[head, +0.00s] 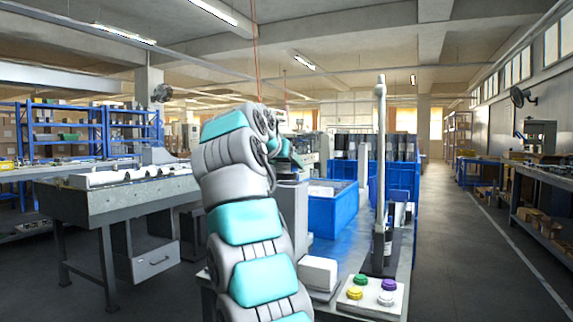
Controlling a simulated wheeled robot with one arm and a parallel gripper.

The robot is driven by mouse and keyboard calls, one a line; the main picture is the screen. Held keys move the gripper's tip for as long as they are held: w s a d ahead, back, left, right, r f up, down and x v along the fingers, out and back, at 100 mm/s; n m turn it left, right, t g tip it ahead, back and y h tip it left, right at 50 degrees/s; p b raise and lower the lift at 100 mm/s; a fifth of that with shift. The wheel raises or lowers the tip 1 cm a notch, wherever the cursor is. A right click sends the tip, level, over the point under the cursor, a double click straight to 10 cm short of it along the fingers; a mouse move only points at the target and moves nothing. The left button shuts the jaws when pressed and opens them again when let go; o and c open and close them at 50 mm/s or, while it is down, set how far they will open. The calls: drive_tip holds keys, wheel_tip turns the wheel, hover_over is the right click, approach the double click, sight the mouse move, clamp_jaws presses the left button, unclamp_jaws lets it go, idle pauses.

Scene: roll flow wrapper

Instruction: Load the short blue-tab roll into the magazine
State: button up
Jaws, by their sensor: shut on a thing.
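My arm rises through the middle of the view and bends away at its top. My gripper is hidden behind the arm, so what it holds does not show. I cannot make out a short roll with a blue tab. Several dark, upright roll-like items with pale parts (405,148) stand at the blue crates at the back of the bench. A few more dark and pale upright items (398,214) stand beside the pole. I cannot tell which part is the magazine.
A blue bin (333,212) stands on the bench right of my arm. A tall grey pole (380,130) rises near a button box (372,308) with coloured buttons. A grey table (90,203) with a white notched rack (122,176) is left. The right aisle (470,260) is clear.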

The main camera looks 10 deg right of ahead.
sight(283, 174)
drive_tip(key=shift+f+b, duration=1.7)
drive_tip(key=shift+f, duration=0.05)
drive_tip(key=o, duration=1.5)
drive_tip(key=shift+o, duration=0.2)
drive_tip(key=shift+s, duration=0.1)
drive_tip(key=v, duration=0.7)
drive_tip(key=shift+s+a+r+b, duration=0.2)
drive_tip(key=shift+s+a+b, duration=0.05)
drive_tip(key=shift+b, duration=0.05)
drive_tip(key=shift+a, duration=0.1)
